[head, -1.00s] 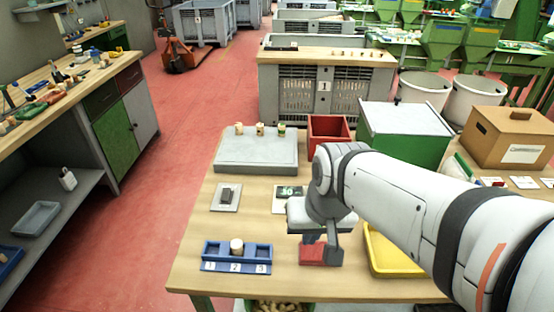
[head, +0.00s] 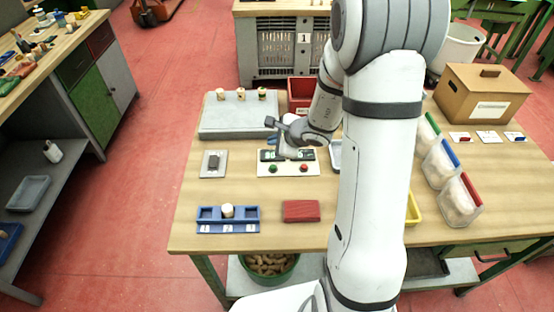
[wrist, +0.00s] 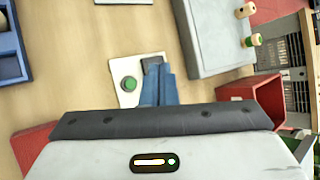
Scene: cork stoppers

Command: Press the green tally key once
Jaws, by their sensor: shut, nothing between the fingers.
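The tally counter is a white plate (head: 288,176) with a dark display (head: 298,154) on the table. Its round green key (head: 272,169) is at the left and a red key (head: 303,169) at the right. My gripper (head: 283,143) is above the counter's back part, near the display. In the wrist view the shut, empty blue fingers (wrist: 158,84) appear just right of the green key (wrist: 129,84), which is in full view. The fingers cover part of the plate and display, and the red key is not visible there. I cannot tell the height of the fingertips.
A grey platform (head: 235,122) with several stoppers and a red bin (head: 299,88) are behind. A grey switch plate (head: 213,171) is at left. A blue numbered rack (head: 228,228) and red block (head: 301,211) lie in front. Clear lidded boxes (head: 460,200) stand at right.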

